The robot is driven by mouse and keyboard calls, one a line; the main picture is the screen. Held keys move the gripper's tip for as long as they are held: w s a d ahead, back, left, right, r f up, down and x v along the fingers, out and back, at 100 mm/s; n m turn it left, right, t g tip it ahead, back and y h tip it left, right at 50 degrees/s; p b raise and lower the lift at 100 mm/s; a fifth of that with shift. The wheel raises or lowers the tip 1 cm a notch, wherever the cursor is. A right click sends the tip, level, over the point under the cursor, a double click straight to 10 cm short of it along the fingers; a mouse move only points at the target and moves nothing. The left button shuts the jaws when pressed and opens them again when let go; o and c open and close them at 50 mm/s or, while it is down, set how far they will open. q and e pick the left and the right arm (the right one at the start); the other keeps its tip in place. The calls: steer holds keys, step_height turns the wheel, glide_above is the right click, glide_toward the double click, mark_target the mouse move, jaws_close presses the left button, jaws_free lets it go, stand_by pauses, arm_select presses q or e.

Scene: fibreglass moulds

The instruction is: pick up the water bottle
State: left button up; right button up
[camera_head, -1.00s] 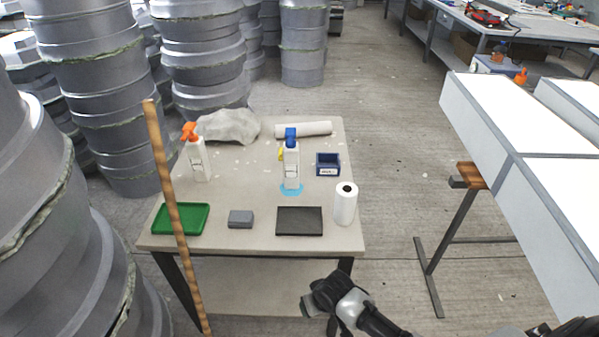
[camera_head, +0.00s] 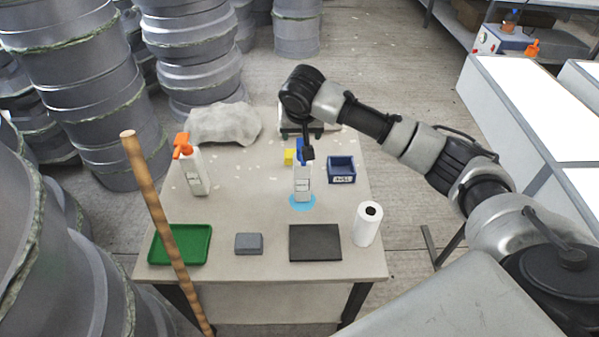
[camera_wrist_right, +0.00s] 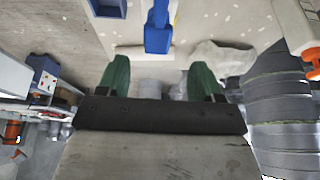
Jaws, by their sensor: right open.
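A white spray bottle with a blue trigger head (camera_head: 302,184) stands upright on a light blue disc on the table. A second white spray bottle with an orange head (camera_head: 195,170) stands to its left. My right gripper (camera_head: 307,152) is at the blue head, partly hiding it. In the right wrist view its green fingers (camera_wrist_right: 159,65) are spread with nothing between their tips, and the blue head (camera_wrist_right: 158,32) shows beyond them, roughly midway. I cannot tell whether the fingers touch the bottle. My left gripper is not in view.
On the table (camera_head: 220,222) are a green tray (camera_head: 181,245), a grey block (camera_head: 249,244), a black pad (camera_head: 315,243), a paper roll (camera_head: 367,224), a blue bin (camera_head: 341,170) and a yellow item (camera_head: 289,157). A wooden pole (camera_head: 155,205) rises before the table. Stacked grey moulds (camera_head: 85,90) stand left.

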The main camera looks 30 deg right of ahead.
mark_target(303, 143)
steer(key=shift+s+x, duration=0.2)
steer(key=shift+x, duration=0.7)
steer(key=shift+w+f, duration=0.2)
steer(key=shift+f, duration=0.2)
steer(key=p+x, duration=0.1)
steer(key=x, duration=0.3)
steer(key=shift+d+f, duration=0.15)
steer(key=shift+d, duration=0.1)
steer(key=shift+w+d+f+p, duration=0.1)
steer(key=shift+w+f+p, duration=0.1)
steer(key=shift+f+p, duration=0.15)
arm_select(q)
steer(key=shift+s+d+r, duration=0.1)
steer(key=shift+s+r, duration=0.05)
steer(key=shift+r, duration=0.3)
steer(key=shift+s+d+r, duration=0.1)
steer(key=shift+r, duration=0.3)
arm_select(e)
steer(key=shift+f, duration=0.1)
steer(key=c, duration=0.7)
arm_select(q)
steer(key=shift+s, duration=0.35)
arm_select(e)
jaws_close()
